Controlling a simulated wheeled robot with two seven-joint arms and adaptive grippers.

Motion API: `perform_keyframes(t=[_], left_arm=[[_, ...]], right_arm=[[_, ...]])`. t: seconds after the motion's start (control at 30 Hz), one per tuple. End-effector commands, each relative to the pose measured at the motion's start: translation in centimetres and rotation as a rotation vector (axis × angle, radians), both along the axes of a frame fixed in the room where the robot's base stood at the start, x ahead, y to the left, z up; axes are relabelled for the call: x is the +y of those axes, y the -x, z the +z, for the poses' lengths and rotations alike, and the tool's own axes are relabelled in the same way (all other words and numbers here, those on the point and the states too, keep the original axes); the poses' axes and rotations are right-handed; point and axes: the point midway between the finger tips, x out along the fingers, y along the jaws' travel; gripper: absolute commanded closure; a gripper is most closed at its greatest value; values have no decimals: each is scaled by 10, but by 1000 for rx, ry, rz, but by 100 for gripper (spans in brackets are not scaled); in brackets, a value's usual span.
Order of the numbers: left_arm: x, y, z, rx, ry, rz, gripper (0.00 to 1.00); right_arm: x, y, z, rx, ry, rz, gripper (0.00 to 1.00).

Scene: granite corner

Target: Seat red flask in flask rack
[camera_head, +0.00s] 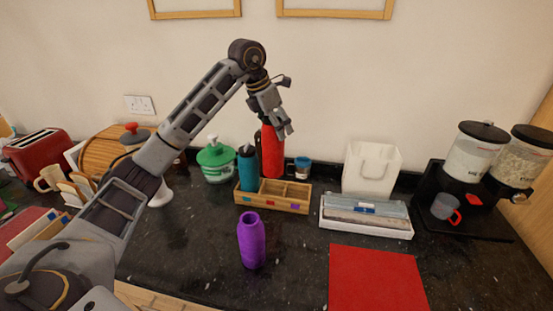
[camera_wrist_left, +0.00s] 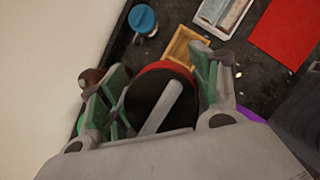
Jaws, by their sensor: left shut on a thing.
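The red flask (camera_head: 272,155) hangs upright in my left gripper (camera_head: 279,128), which is shut on its top. In the left wrist view its dark lid with a grey strap (camera_wrist_left: 162,103) sits between the fingers (camera_wrist_left: 160,95). The wooden flask rack (camera_head: 289,206) has several compartments with small coloured marks on its front. A teal flask (camera_head: 247,170) stands in its left compartment. The red flask's base shows at the middle compartment; I cannot tell whether it is inside or just above. The right compartment looks empty. My right gripper is not in view.
A purple flask (camera_head: 251,241) stands in front of the rack. A white tray (camera_head: 365,228) and white bin (camera_head: 371,168) are to the right. A green-lidded jar (camera_head: 216,161) is left; a blue-lidded jar (camera_head: 302,167) is behind. A red mat (camera_head: 376,280) lies front right.

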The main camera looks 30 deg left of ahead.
Motion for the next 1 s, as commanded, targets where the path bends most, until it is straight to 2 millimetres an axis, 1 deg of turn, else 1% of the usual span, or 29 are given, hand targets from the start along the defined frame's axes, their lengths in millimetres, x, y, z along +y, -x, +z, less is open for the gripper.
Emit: perform_keyframes(t=[0.03,0.6,0.8,1.0], left_arm=[[0,0,-6,2,1,1,91],[0,0,-69,0,0,1,91],[1,0,-80,-2,1,1,91],[0,0,-81,-3,0,2,91]], right_arm=[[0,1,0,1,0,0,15],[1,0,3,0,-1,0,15],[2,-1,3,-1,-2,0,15],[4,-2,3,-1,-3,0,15]])
